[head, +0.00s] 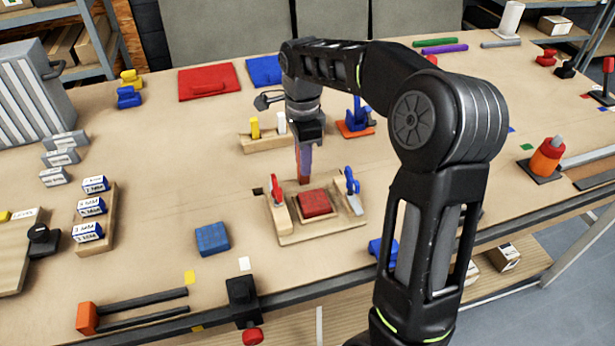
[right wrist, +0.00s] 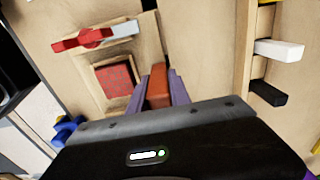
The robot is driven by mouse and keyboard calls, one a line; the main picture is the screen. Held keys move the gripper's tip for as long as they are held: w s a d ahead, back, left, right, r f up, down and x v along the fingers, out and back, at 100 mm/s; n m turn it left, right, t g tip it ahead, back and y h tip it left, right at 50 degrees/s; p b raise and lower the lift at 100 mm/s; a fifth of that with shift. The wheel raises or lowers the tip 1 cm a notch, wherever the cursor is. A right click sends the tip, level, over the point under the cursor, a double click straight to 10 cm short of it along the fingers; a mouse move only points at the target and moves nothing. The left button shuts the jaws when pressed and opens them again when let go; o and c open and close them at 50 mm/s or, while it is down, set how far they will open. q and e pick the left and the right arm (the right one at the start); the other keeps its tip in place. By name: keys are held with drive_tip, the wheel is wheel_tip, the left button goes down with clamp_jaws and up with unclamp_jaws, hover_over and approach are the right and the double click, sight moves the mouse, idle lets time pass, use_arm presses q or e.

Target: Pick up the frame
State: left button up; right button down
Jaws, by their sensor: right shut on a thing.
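The small wooden frame (head: 318,217) lies around a square red tile (head: 314,203) on a wooden base board (head: 296,238) at the table's middle. A red-handled clamp (head: 277,190) stands at its left and a blue-handled clamp (head: 352,184) at its right. The red tile also shows in the right wrist view (right wrist: 116,80). My right gripper (head: 304,164) points down just behind the board. Its purple fingers (right wrist: 158,92) are shut on an upright orange-red bar (right wrist: 158,80). I cannot tell if the bar touches the table. My left gripper is not in view.
A wooden rack (head: 262,144) with yellow and white pegs stands behind my gripper. A blue block (head: 212,239) lies front left, and labelled boxes (head: 91,207) stand further left. Red (head: 208,82) and blue (head: 263,70) panels lie at the back. The table left of the board is mostly clear.

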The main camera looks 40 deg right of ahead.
drive_tip(key=shift+r, duration=0.65)
wheel_tip(320, 180, up, 3)
drive_tip(key=shift+f+b, duration=0.1)
drive_tip(key=shift+b, duration=0.2)
wheel_tip(320, 180, up, 5)
drive_tip(key=p, duration=0.3)
drive_tip(key=shift+r+p, duration=0.45)
drive_tip(key=shift+r, duration=0.05)
drive_tip(key=shift+f, duration=0.25)
drive_tip(key=shift+f+b, duration=0.35)
drive_tip(key=shift+b, duration=0.05)
drive_tip(key=shift+f, duration=0.35)
drive_tip(key=shift+f+b, duration=1)
drive_tip(key=shift+f, duration=0.05)
